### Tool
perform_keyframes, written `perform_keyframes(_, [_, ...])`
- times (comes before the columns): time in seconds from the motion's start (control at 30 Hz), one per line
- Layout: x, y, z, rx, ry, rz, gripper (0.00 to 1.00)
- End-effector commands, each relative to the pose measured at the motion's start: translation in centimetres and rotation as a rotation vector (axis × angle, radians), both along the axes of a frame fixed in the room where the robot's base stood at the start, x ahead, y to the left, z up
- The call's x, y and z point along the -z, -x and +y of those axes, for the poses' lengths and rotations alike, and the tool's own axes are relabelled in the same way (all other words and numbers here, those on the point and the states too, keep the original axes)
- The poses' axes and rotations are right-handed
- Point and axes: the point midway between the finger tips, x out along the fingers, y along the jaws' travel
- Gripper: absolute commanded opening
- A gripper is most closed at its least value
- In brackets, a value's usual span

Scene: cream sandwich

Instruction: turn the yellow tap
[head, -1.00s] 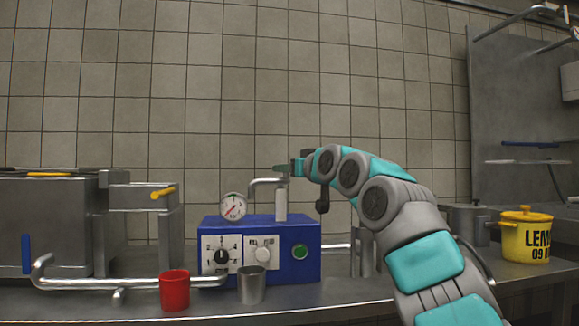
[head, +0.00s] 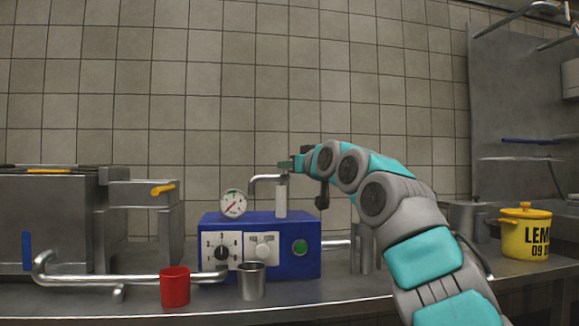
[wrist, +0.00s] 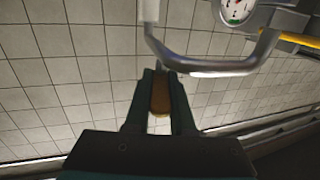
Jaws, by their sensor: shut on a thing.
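The yellow tap (wrist: 160,97) shows in the wrist view as a small yellow-brown handle between my fingers, darkened by shadow. My gripper (wrist: 161,85) is shut on it. In the head view my gripper (head: 284,167) is at the top of the silver upright pipe (head: 281,199), whose bent spout points left. The handle is hidden by the fingers there. The pipe stands on the blue box (head: 290,268). In the wrist view the bent silver pipe (wrist: 215,67) runs just beyond the fingertips.
A round gauge (head: 233,203) stands on the blue box. A red cup (head: 175,286) and a metal cup (head: 251,281) stand in front. A yellow pot (head: 525,235) is on the right of the counter. Metal fryers (head: 60,220) stand on the left. Bare tiled wall lies behind.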

Motion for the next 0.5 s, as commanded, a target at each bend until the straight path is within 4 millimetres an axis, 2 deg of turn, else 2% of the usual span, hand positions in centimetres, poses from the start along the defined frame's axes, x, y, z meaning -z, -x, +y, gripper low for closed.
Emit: perform_keyframes(0.5, [0.08,0.1,0.28,0.132,0.001,0.001,0.0])
